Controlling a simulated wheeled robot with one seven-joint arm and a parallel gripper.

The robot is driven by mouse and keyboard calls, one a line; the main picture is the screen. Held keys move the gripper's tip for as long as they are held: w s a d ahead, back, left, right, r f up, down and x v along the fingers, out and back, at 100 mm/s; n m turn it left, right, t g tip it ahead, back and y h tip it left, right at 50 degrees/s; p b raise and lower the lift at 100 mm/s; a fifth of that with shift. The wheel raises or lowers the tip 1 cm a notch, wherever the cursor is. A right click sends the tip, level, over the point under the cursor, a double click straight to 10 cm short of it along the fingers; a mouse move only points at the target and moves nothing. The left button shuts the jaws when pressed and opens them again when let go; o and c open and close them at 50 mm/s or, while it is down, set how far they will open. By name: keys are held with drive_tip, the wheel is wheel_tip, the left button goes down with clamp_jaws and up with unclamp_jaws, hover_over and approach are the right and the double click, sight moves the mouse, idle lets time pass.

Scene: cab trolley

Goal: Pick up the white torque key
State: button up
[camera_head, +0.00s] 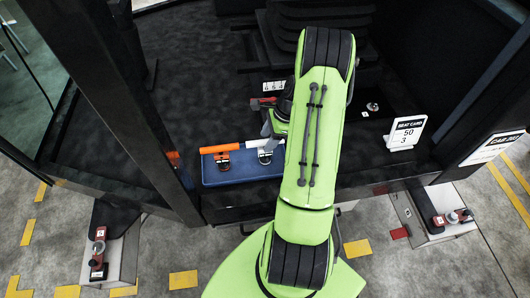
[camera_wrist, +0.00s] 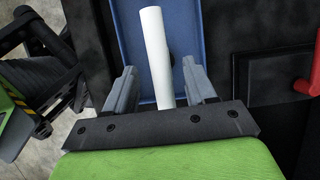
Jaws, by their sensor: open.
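The white torque key (camera_head: 258,143) lies at the right part of a blue tray (camera_head: 238,178), partly hidden by my arm in the head view. In the wrist view, its white tube-like handle (camera_wrist: 154,40) runs between the two grey fingers of my gripper (camera_wrist: 158,68). The fingers are apart, one on each side of the handle, with gaps visible. The near end of the handle is hidden behind the gripper mount. An orange key (camera_head: 222,148) lies left of the white one in the same tray.
A dark red item (camera_head: 262,103) lies behind the tray. A "SEAT CARD" sign (camera_head: 405,133) stands to the right on the dark floor. A dark cab post (camera_head: 130,110) rises left of the tray. A red handle-like part (camera_wrist: 309,85) shows at the wrist view's right.

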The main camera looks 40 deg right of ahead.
drive_tip(key=x, duration=0.3)
drive_tip(key=shift+b, duration=0.3)
clamp_jaws()
drive_tip(key=shift+r, duration=0.15)
